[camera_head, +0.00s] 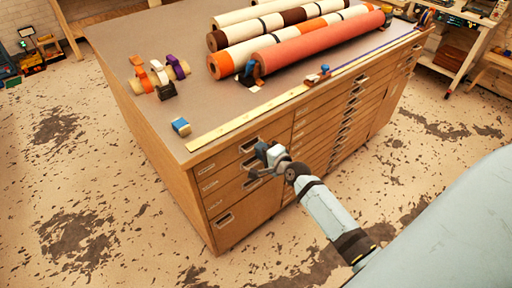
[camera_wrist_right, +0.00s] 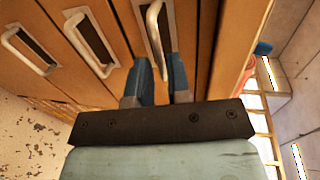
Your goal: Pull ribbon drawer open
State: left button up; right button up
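The wooden drawer cabinet (camera_head: 230,205) stands in the middle of the head view. Its left column has several drawers with metal handles and small labels too small to read, so I cannot tell which one is the ribbon drawer. My right gripper (camera_head: 262,162) is at the upper drawers of this column and partly covers their handles. In the wrist view its two blue fingers (camera_wrist_right: 160,78) are apart, with one drawer handle (camera_wrist_right: 155,30) reaching down between them. I cannot tell whether they touch it. The drawers in view look closed. My left gripper is not in view.
On the cabinet top lie several long rolls (camera_head: 320,45), a yellow measuring strip (camera_head: 260,110), ribbon spools (camera_head: 158,75) and a small blue-and-tan block (camera_head: 181,127). The floor in front of the cabinet is clear. A workbench (camera_head: 465,40) stands at the right back.

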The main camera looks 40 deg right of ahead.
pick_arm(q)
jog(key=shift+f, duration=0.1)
pick_arm(e)
jog(key=shift+x, duration=1.45)
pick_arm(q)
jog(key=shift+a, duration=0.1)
pick_arm(e)
jog(key=shift+c, duration=0.5)
grip_shut()
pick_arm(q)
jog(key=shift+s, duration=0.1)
pick_arm(e)
jog(key=shift+s, duration=0.15)
